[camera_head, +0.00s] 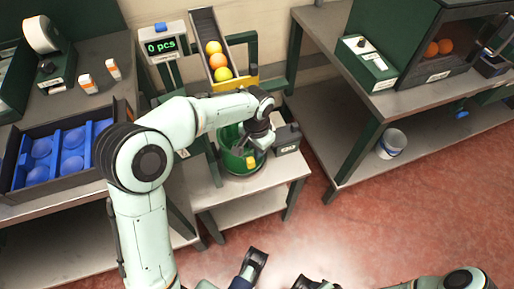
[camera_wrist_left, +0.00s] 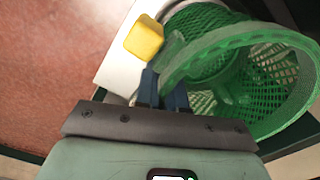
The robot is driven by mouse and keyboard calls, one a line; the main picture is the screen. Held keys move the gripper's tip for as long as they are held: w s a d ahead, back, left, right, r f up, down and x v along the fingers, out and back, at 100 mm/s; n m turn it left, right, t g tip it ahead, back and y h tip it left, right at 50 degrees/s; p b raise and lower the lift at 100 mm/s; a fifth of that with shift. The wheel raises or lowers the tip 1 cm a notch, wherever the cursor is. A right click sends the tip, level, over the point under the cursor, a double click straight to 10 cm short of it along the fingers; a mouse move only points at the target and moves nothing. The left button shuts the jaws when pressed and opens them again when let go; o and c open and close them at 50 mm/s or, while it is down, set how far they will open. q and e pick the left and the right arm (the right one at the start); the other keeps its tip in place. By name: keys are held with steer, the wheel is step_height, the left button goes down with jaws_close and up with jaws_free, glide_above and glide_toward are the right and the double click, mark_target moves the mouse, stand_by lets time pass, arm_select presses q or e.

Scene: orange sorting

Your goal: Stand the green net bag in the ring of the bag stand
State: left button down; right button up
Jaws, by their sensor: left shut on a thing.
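The green net bag (camera_head: 229,157) is on or just above the small table below the chute. In the left wrist view its wide round rim (camera_wrist_left: 285,40) and mesh inside face me, tilted. My left gripper (camera_head: 256,150) is shut on the near edge of this rim; its dark fingers (camera_wrist_left: 165,88) pinch it. A yellow piece (camera_wrist_left: 143,38) shows beside the bag. The bag stand and its ring are not clearly told apart from the bag, so I cannot tell whether the bag sits in the ring. My right gripper (camera_head: 282,274) shows partly at the bottom edge, jaws apart, empty.
A chute (camera_head: 205,25) with several oranges and yellow fruit ends above the small table (camera_head: 265,178). A counter (camera_head: 160,46) reads "0 pcs". A blue-lined crate (camera_head: 70,150) is at left. A shelf (camera_head: 400,100) stands at right; the red floor in front is clear.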

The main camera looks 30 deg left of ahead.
arm_select(q)
steer(key=shift+p, duration=0.4)
arm_select(e)
steer(key=shift+r, duration=0.45)
stand_by(0.4)
arm_select(q)
steer(key=c, duration=1.1)
jaws_free()
steer(key=shift+c, duration=0.2)
arm_select(e)
steer(key=shift+s, duration=0.1)
arm_select(q)
steer(key=shift+r+p, duration=1.4)
steer(key=shift+r, duration=0.35)
steer(key=shift+r+p, duration=2.35)
steer(key=shift+r, duration=0.45)
arm_select(e)
steer(key=s+a+r+g, duration=0.2)
steer(key=s+r, duration=0.4)
steer(key=r, duration=0.1)
steer(key=shift+y, duration=0.3)
